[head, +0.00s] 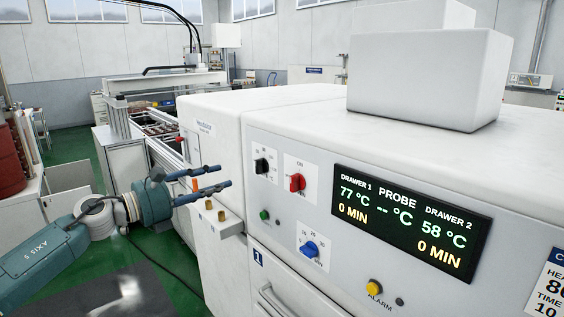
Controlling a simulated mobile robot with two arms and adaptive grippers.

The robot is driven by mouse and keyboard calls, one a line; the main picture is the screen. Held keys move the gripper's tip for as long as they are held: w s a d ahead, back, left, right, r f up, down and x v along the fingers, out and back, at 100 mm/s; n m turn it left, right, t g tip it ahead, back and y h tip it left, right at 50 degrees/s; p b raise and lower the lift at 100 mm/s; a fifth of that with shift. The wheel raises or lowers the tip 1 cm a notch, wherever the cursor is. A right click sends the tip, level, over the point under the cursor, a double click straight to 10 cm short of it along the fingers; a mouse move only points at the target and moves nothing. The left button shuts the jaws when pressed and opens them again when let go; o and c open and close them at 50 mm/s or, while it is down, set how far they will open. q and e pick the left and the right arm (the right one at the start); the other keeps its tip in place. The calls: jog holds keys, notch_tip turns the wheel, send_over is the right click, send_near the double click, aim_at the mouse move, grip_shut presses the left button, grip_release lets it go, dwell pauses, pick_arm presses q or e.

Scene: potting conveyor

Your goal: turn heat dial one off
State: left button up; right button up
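The white machine's front panel carries three dials. A black dial (262,165) sits upper left, a red dial (296,182) to its right on a plate marked "ON", and a blue dial (310,249) on a numbered plate lower down, near a "1" label (258,257). I cannot read which is heat dial one. The display (409,222) reads Drawer 1 77 °C and Drawer 2 58 °C, both 0 MIN. My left gripper (226,176) is left of the panel, its two dark blue fingers apart, empty and pointing right, clear of the dials. My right gripper is out of view.
A white ledge (220,245) with two brass knobs sticks out below my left gripper. A green button (264,215) and a yellow alarm button (375,287) are on the panel. A drawer handle (285,304) is at the bottom. White boxes (430,80) stand on top.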

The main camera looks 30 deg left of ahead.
aim_at(260, 166)
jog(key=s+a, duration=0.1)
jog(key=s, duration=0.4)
pick_arm(q)
jog(key=p+x, duration=0.5)
jog(key=x, duration=0.5)
jog(key=shift+d+r+m, duration=0.3)
jog(key=shift+d+r, duration=0.05)
jog(key=shift+r, duration=0.1)
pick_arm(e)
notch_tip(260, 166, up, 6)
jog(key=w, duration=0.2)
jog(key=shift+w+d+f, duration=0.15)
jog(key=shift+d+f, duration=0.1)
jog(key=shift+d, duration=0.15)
pick_arm(q)
jog(key=shift+w, duration=0.1)
grip_shut()
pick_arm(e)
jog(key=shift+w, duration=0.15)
